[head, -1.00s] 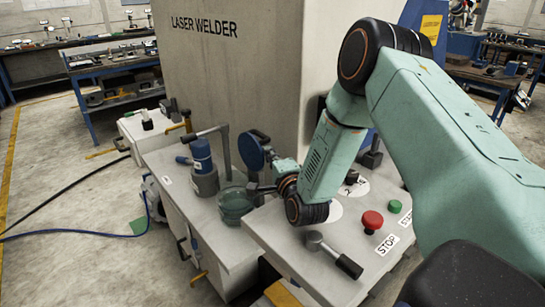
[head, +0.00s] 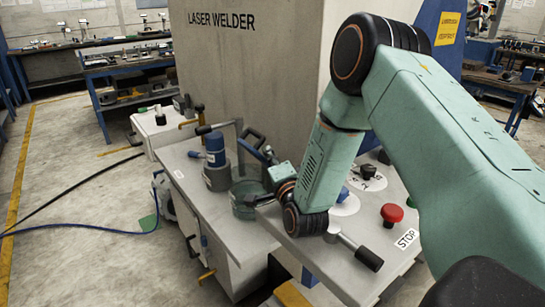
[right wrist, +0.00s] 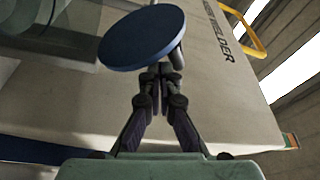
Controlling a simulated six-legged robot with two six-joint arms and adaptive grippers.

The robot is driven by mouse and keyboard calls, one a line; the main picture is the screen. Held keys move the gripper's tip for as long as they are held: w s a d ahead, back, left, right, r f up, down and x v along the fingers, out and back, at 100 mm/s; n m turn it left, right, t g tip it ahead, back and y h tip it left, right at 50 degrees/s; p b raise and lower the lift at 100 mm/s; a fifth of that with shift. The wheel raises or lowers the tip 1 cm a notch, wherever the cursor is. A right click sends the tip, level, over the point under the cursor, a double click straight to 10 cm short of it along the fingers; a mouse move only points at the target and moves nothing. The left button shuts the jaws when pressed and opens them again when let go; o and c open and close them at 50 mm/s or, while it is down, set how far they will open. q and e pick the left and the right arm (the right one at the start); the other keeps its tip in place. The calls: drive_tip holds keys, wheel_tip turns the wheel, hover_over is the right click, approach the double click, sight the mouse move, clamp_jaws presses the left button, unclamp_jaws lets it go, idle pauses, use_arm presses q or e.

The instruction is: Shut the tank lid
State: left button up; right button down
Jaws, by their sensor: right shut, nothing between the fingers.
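The tank (head: 244,205) is a greenish see-through round vessel on the pale bench beside the laser welder. Its lid is a dark blue round disc (head: 251,139), raised and tilted above the tank, so the tank stands open. In the right wrist view the lid (right wrist: 142,38) fills the upper middle, just beyond my fingertips. My left gripper is not in view.
A control panel with a red stop button (head: 392,213) and a black-handled lever (head: 357,250) lies under and beside my right arm. The welder cabinet (head: 240,75) rises behind.

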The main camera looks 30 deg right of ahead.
drive_tip(key=shift+f, duration=0.25)
drive_tip(key=shift+a, duration=0.2)
drive_tip(key=shift+d, duration=0.15)
drive_tip(key=shift+r, duration=0.1)
